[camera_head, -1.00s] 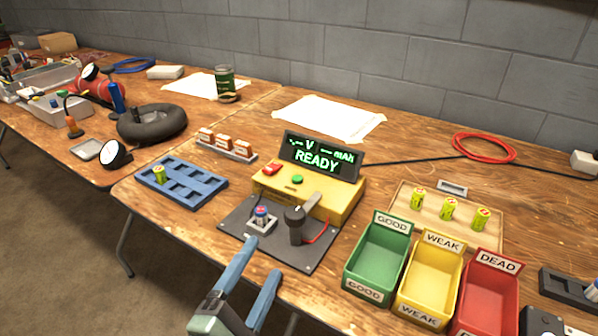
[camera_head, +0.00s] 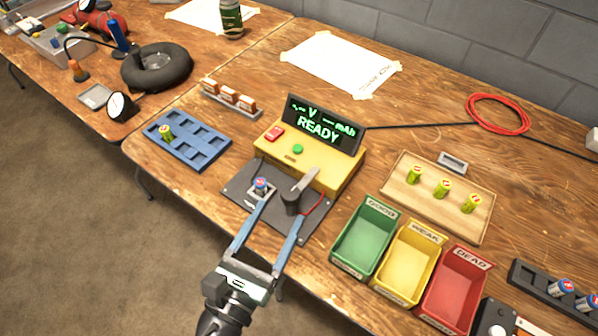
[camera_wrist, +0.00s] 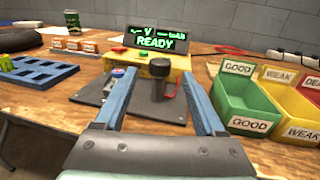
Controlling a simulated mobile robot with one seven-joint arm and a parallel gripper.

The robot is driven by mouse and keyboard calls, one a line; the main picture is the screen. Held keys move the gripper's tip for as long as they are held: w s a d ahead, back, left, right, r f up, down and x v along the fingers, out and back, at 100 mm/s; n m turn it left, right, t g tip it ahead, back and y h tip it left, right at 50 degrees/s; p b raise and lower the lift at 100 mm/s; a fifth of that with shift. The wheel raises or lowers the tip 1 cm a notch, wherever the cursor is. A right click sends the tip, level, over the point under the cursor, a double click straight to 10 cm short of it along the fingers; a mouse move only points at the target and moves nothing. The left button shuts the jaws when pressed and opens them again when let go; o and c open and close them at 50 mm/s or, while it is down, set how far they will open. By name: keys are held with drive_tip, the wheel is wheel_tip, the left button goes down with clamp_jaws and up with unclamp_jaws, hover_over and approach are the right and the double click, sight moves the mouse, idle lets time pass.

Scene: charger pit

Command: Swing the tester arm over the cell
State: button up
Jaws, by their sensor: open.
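The yellow tester (camera_head: 310,160) stands on the table, and its screen reads READY. On its dark base plate (camera_head: 240,195), a blue-topped cell (camera_head: 261,185) stands upright in a small light holder. The tester arm is a grey lever on a black post (camera_head: 291,201); in the head view it points up and right, away from the cell. My gripper (camera_head: 278,222) is open and empty, its blue fingers apart at the front of the plate. In the wrist view the post (camera_wrist: 160,82) shows between the fingers (camera_wrist: 165,100), farther off; contact cannot be told.
Green GOOD (camera_head: 363,238), yellow WEAK (camera_head: 408,262) and red DEAD (camera_head: 455,285) bins stand close on the right. A blue rack (camera_head: 187,141) lies left. A wooden tray (camera_head: 438,205) with three green cells is behind the bins. A red cable (camera_head: 497,115) lies at back.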

sight(295, 187)
drive_tip(key=x, duration=0.9)
drive_tip(key=shift+w+b, duration=0.15)
drive_tip(key=shift+b, duration=0.15)
clamp_jaws()
idle(0.9)
